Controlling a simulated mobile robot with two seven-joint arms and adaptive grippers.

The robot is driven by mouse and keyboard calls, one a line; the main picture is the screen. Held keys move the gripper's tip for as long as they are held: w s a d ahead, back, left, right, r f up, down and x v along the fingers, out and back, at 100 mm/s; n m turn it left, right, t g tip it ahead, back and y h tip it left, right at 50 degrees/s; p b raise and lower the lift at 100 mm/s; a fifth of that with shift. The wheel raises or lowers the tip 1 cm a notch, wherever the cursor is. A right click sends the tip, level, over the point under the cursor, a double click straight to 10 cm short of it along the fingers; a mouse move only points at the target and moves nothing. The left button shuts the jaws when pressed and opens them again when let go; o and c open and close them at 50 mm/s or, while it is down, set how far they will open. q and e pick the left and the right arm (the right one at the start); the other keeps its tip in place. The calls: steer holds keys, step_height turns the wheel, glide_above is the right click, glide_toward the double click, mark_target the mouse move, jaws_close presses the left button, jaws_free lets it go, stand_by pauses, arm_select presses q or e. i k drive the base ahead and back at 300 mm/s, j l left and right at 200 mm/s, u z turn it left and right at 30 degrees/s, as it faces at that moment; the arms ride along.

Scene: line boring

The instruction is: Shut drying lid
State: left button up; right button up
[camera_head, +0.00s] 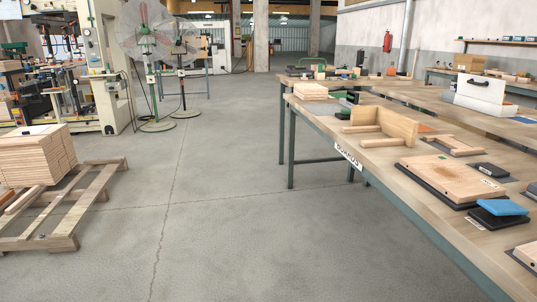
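A white, box-like thing with an upright white panel (478,91) stands on the wooden bench at the right. It may be the drying lid, but it is too small and far off to tell for sure. A black handle (468,82) shows near the panel's upper left. The panel looks raised and slightly tilted, and I cannot see any hinge. Neither of my grippers is in view.
A long wooden bench (380,190) at the right holds wooden boards (452,177), a wooden jig (385,125) and a blue block (503,207). A pallet (60,213) with stacked timber stands at the left; fans (147,30) stand behind. The middle floor is clear.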

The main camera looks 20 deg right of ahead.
mark_target(491, 90)
steer(key=i+z, duration=0.85)
steer(key=i+j+z, duration=0.2)
steer(key=i+z, duration=0.65)
steer(key=i+j+z, duration=0.2)
steer(key=i+z, duration=0.25)
steer(key=k, duration=0.05)
